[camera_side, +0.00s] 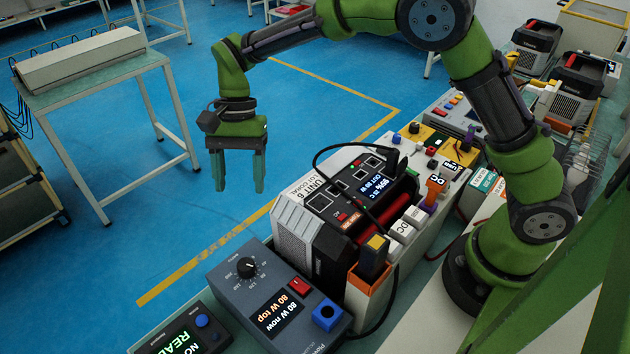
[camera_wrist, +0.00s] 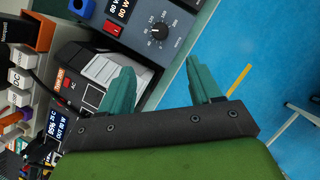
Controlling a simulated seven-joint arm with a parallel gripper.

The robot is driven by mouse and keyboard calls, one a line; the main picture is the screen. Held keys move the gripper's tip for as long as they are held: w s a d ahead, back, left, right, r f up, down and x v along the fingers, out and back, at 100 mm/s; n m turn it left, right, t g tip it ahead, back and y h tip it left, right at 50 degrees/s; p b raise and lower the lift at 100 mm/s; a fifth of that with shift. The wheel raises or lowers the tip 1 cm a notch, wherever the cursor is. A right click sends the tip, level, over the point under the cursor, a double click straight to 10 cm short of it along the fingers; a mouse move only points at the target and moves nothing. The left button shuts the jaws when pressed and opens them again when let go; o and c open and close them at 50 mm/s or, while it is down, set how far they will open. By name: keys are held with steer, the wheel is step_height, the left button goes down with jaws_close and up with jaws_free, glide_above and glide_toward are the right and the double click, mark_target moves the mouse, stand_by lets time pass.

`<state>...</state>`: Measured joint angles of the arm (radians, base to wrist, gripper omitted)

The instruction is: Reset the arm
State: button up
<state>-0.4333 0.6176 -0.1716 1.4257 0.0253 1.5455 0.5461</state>
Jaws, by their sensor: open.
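My gripper (camera_side: 238,186) hangs from my green arm with its teal fingers pointing down. It is open and empty, the two fingers well apart. In the side view it appears left of the power unit (camera_side: 292,215) labelled UNIT 6, seen against the blue floor. In the wrist view my gripper (camera_wrist: 165,85) shows both teal fingers with nothing between them. The power unit (camera_wrist: 85,65) is partly hidden there behind one finger. My arm is bent, rising from its base at the right.
A blue-grey box with a dial (camera_side: 275,295) reads 80 W and stands at the front; it also shows in the wrist view (camera_wrist: 150,25). A READY display box (camera_side: 180,335) sits beside it. White plugs (camera_side: 403,231) line the bench. A side table (camera_side: 100,80) stands left across open floor.

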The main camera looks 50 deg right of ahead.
steer(key=s+d+r+n+t, duration=0.3)
steer(key=s+d+r+t, duration=0.2)
steer(key=s+d, duration=0.4)
steer(key=s+d+r+n+t+h, duration=0.1)
steer(key=s+d+r+n+t, duration=0.2)
steer(key=s+d+r+t, duration=0.2)
steer(key=s+d+r, duration=0.2)
steer(key=s+d, duration=0.2)
steer(key=shift+s, duration=0.1)
stand_by(2.3)
